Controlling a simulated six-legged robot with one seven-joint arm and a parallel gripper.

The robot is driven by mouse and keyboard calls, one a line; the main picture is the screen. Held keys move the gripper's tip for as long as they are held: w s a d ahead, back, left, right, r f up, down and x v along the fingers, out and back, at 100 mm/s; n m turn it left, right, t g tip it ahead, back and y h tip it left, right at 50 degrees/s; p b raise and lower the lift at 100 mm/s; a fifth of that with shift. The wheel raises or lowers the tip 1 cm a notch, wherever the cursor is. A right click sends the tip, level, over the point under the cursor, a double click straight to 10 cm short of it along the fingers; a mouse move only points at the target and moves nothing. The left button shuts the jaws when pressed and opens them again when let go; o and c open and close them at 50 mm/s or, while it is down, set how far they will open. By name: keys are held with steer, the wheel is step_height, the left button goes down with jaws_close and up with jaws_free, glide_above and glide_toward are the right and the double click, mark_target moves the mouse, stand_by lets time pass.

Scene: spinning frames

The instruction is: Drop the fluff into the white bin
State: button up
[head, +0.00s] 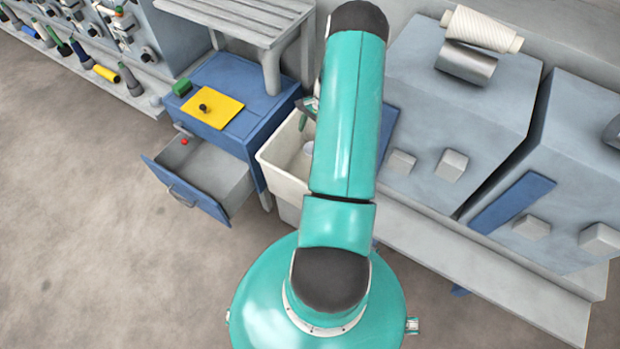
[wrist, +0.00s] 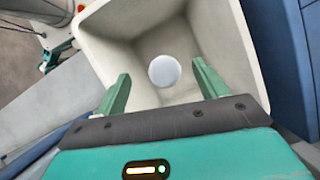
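The white bin (head: 284,165) stands right of the blue cabinet in the head view, partly hidden by my arm. In the wrist view the bin (wrist: 112,52) opens below my gripper. A white round piece, which looks like the fluff (wrist: 164,71), shows inside the bin between the fingers in the picture, and looks lower than the fingertips. It also shows in the bin in the head view (head: 308,149). My gripper (wrist: 159,80) is open, with its two green fingers wide apart and nothing between them. In the head view only a part of it shows beside my arm.
The blue cabinet (head: 262,112) has an open drawer (head: 208,172) with a small red item in it. A yellow plate (head: 212,110) with a dark knob and a green block lie on top. Grey machine housings (head: 455,110) stand at the right. The floor at the left is clear.

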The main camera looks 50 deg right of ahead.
steer(key=w+v, duration=0.1)
steer(key=v, duration=1.2)
steer(key=shift+s+r, duration=0.45)
steer(key=shift+s, duration=0.05)
steer(key=w+a+r+n+h, duration=0.2)
steer(key=w+a+r+n, duration=0.2)
steer(key=a+r, duration=0.7)
steer(key=w+a+r+n+h, duration=0.2)
steer(key=w+a+r+n, duration=0.25)
steer(key=a+r, duration=0.65)
steer(key=s+a+r+n+t, duration=0.1)
steer(key=s+a+r+n, duration=0.25)
steer(key=a, duration=0.35)
steer(key=s+a+r+n+t, duration=0.15)
steer(key=a+r, duration=0.25)
steer(key=a, duration=0.4)
steer(key=s+a+n+t, duration=0.2)
steer(key=s+a+n, duration=0.4)
steer(key=s+a, duration=0.3)
steer(key=shift+s+r+h, duration=0.3)
steer(key=shift+s+r, duration=0.15)
steer(key=shift+s, duration=0.15)
